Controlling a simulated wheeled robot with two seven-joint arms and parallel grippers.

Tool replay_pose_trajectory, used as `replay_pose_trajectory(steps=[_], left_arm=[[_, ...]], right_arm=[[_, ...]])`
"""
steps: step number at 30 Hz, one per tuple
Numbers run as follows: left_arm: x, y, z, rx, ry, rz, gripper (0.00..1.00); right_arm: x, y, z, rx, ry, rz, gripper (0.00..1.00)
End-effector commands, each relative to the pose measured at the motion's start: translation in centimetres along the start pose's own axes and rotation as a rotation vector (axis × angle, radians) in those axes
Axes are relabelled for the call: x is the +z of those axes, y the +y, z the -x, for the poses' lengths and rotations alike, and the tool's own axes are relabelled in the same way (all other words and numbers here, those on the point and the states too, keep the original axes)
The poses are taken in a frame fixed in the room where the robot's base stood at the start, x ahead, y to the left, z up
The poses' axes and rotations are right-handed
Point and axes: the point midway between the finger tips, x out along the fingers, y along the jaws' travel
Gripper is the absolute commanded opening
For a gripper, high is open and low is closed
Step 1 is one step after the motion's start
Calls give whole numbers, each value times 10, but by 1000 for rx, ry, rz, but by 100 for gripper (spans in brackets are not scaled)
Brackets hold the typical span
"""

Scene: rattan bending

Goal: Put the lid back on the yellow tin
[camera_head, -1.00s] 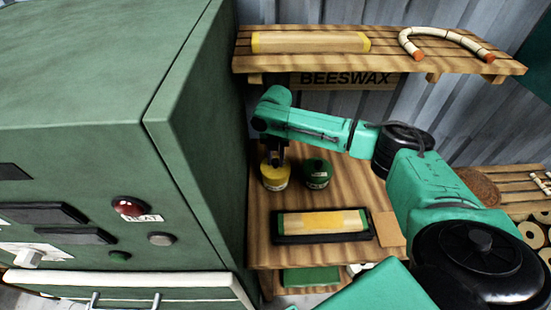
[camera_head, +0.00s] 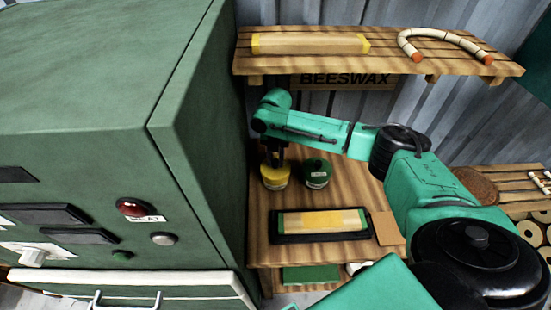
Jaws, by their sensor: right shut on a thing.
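The yellow tin (camera_head: 275,180) stands upright on the wooden table (camera_head: 345,190), beside the green cabinet. It has a pale label around its side. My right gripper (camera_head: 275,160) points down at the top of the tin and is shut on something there. The gripper hides the tin's top, so I cannot clearly see the lid or whether it sits on the rim. My left gripper is not in view.
A green tin (camera_head: 317,175) stands close to the right of the yellow tin. A black tray (camera_head: 290,236) with a wooden block lies in front. The green cabinet (camera_head: 190,150) walls off the left. A shelf (camera_head: 395,62) hangs above, over a BEESWAX sign (camera_head: 345,80).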

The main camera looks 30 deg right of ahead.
Motion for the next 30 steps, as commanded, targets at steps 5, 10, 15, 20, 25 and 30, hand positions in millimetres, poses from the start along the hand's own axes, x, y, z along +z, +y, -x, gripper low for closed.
replay_pose_trajectory(steps=[5,10,15,20,25,30], left_arm=[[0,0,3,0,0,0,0],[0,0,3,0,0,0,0],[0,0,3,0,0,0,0],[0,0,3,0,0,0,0],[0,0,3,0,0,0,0],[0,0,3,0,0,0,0]], right_arm=[[0,0,0,0,0,0,0],[0,0,0,0,0,0,0],[0,0,0,0,0,0,49],[0,0,0,-1,0,0,65],[0,0,0,-1,0,0,84],[0,0,0,-1,0,0,95]])
